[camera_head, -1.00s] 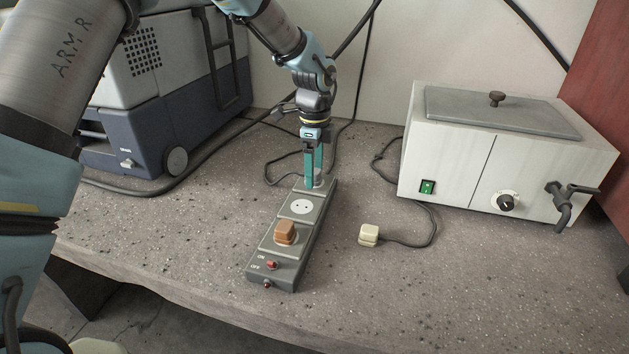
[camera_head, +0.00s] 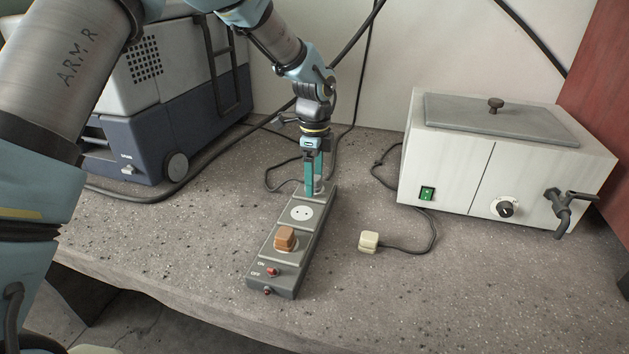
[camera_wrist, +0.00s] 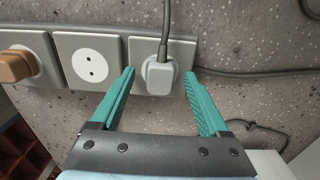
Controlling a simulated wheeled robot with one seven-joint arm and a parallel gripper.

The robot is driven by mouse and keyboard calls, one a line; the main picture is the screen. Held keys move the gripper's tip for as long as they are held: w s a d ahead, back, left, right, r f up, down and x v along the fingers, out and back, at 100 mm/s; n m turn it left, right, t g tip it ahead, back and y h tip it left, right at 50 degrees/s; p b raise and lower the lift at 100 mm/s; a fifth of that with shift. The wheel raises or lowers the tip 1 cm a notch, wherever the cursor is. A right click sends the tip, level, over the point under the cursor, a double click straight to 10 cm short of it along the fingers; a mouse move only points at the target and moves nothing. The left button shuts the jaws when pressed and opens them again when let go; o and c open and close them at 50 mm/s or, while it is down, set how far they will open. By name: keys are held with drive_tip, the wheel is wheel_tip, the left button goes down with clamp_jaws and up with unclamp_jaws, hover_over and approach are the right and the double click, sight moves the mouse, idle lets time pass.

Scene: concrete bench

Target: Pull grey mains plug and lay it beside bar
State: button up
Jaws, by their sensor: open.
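The grey mains plug (camera_wrist: 160,76) sits in the end socket of the power bar, its cable running up from it in the wrist view. In the head view it is mostly hidden by my fingers. The grey power bar (camera_head: 283,258) lies on the bench, with a bare middle socket (camera_head: 302,212), which also shows in the wrist view (camera_wrist: 91,66). An orange-brown plug (camera_head: 285,239) is in its near socket. My gripper (camera_head: 314,186) is over the far end of the bar. Its teal fingers (camera_wrist: 158,72) are open, one to each side of the grey plug, with gaps visible.
A cream plug (camera_head: 369,242) lies on the bench right of the bar, its cable running to a white box-shaped bath (camera_head: 500,160). A blue-grey machine (camera_head: 160,100) stands at the back left. Bench (camera_head: 185,250) left of the bar is clear. Dark cables lie behind the bar.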

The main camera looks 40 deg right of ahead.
drive_tip(key=shift+c, duration=0.4)
idle(0.6)
clamp_jaws()
idle(0.4)
drive_tip(key=shift+r+p, duration=0.15)
drive_tip(key=shift+p, duration=0.2)
drive_tip(key=shift+r+p, duration=2.5)
drive_tip(key=shift+r, duration=0.35)
